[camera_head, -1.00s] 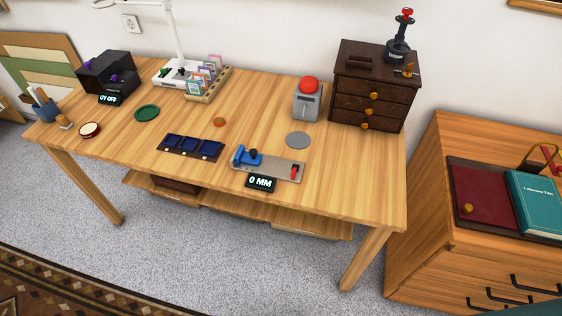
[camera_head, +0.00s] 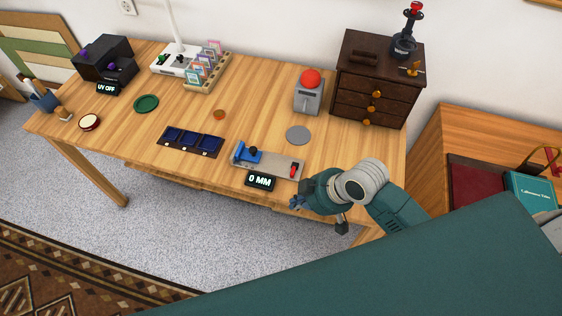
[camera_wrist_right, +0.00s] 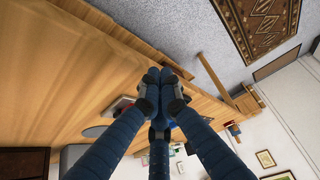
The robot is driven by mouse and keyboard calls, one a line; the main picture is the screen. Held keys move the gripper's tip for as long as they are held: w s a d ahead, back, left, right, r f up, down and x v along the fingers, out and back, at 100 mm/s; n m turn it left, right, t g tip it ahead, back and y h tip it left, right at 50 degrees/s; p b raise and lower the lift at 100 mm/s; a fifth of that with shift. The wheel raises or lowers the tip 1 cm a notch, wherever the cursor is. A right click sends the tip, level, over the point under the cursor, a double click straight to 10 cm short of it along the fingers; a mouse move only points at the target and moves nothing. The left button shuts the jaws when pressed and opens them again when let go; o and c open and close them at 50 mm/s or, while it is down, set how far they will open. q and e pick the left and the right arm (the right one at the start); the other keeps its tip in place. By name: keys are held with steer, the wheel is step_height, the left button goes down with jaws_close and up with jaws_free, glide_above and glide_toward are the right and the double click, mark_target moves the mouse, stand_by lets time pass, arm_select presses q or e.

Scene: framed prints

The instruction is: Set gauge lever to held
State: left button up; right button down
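The gauge (camera_head: 270,164) is a flat grey plate near the table's front edge, with a blue slide (camera_head: 247,154) carrying a black knob at its left end. A small red lever (camera_head: 294,170) stands at its right end. A black display (camera_head: 261,181) in front reads "0 MM". My right gripper (camera_head: 296,202) is in front and to the right of the lever, apart from it, near the table edge. In the right wrist view its blue fingers (camera_wrist_right: 160,76) converge with tips together and nothing visible between them. My left gripper is not in view.
A grey disc (camera_head: 298,135) and a grey box with a red button (camera_head: 310,79) stand behind the gauge. A dark sorting tray (camera_head: 190,141) lies left of it. A dark drawer chest (camera_head: 376,84) fills the back right corner.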

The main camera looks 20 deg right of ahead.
mark_target(294, 169)
steer(key=w+d+r+n+y, duration=0.2)
steer(key=w+r+n, duration=0.1)
steer(key=w+r, duration=0.5)
steer(key=shift+w+d+r+n, duration=0.15)
steer(key=shift+w+d+n, duration=0.2)
steer(key=shift+w, duration=0.35)
steer(key=p+x, duration=0.2)
steer(key=x, duration=0.8)
steer(key=shift+a+r, duration=0.15)
steer(key=shift+a, duration=0.05)
steer(key=s+d+p, duration=0.1)
steer(key=d+p, duration=0.1)
steer(key=d, duration=0.1)
steer(key=shift+s, duration=0.4)
steer(key=shift+s+d, duration=0.3)
steer(key=shift+d, duration=0.05)
steer(key=shift+w, duration=0.1)
